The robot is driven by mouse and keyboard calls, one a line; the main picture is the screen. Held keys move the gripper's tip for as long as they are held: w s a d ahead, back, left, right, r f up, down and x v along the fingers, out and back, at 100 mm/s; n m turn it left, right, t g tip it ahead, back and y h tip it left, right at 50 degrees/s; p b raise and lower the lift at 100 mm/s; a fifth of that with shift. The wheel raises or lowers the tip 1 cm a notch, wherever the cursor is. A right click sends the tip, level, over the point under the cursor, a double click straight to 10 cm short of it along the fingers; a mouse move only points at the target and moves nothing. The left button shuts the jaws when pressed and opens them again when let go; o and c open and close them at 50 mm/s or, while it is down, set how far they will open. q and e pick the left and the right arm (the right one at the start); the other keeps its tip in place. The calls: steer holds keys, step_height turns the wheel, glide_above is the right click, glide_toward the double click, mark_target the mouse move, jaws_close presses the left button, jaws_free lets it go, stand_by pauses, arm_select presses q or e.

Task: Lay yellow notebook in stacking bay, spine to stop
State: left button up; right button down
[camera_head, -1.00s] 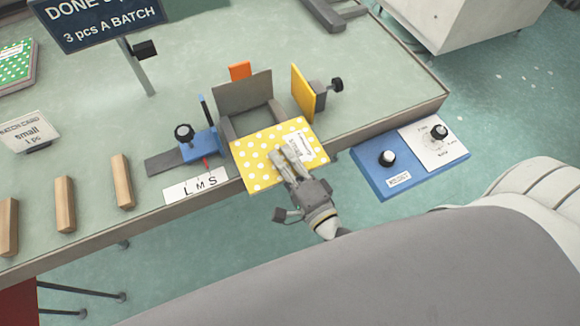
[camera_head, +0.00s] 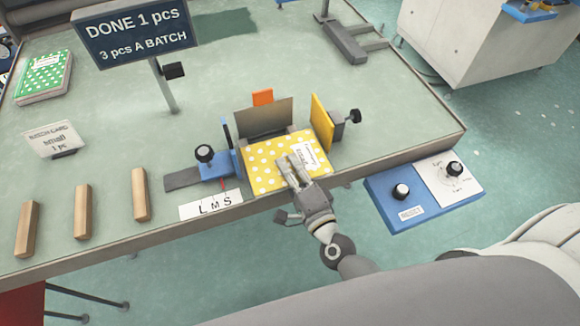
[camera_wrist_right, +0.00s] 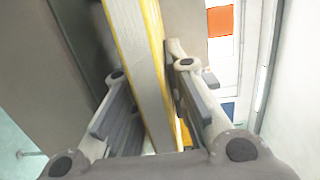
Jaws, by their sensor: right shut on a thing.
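The yellow notebook (camera_head: 262,174) has white dots and a white label. It lies roughly flat in the stacking bay, between the blue slider (camera_head: 216,168) at left and the yellow side plate (camera_head: 322,124) at right. Its far edge is close to the grey back stop (camera_head: 264,119); I cannot tell whether they touch. My right gripper (camera_head: 291,173) is shut on the notebook's near side, fingers reaching over its top. In the right wrist view the notebook (camera_wrist_right: 140,65) shows edge-on between the fingers (camera_wrist_right: 155,115). My left gripper is out of view.
An orange block (camera_head: 263,97) is behind the stop. An L M S scale card (camera_head: 211,205) and wooden blocks (camera_head: 140,194) lie left. A blue control box (camera_head: 425,198) is right.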

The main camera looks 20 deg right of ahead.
steer(key=shift+f+b, duration=0.35)
stand_by(0.6)
steer(key=c, duration=1.4)
jaws_free()
steer(key=shift+o, duration=0.2)
steer(key=shift+s+f, duration=0.1)
steer(key=shift+s+f, duration=0.1)
steer(key=shift+f, duration=0.25)
steer(key=shift+s+a+f, duration=0.1)
steer(key=shift+s, duration=1.9)
steer(key=shift+s+d+r+b, duration=0.2)
steer(key=shift+s+b, duration=0.1)
steer(key=shift+s, duration=1.15)
steer(key=shift+s+d+r+b, duration=0.15)
steer(key=shift+s+b, duration=0.1)
steer(key=shift+s, duration=1.15)
steer(key=shift+a+f, duration=0.1)
